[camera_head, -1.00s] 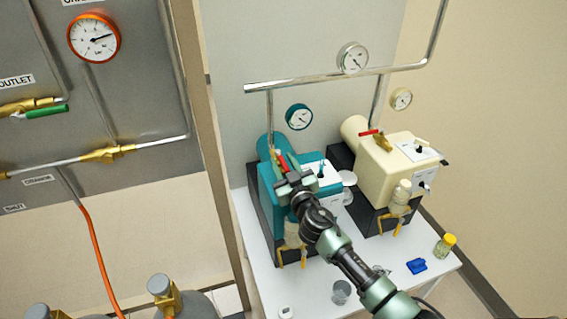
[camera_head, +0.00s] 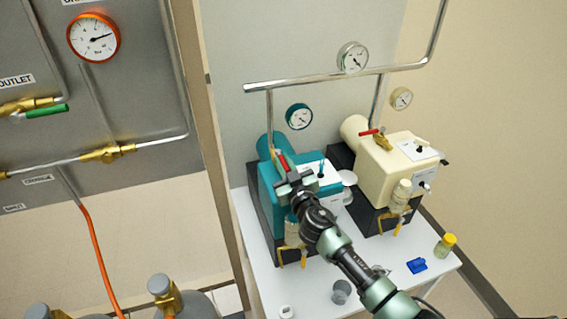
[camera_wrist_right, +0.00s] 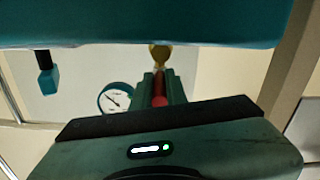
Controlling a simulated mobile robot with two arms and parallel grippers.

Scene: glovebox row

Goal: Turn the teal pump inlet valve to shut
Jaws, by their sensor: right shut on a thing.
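The teal pump (camera_head: 266,192) stands on the left of the white table, and its teal body also crosses the top of the right wrist view (camera_wrist_right: 130,22). Its inlet valve has a red handle (camera_head: 284,161) beneath the vertical pipe. My right gripper (camera_head: 287,170) is at this handle, shut on it. In the right wrist view the red handle (camera_wrist_right: 159,88) lies between the two fingers, with the brass valve body (camera_wrist_right: 160,54) beyond them. The gripper hides part of the handle and most of the valve in the head view. My left gripper is not in view.
A cream pump (camera_head: 385,175) with its own red-handled valve stands close on the right. A teal-rimmed gauge (camera_head: 299,117) and a steel pipe (camera_head: 310,83) are behind. A beaker (camera_head: 341,291), blue object (camera_head: 416,265) and yellow-lidded jar (camera_head: 445,245) are on the front table.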

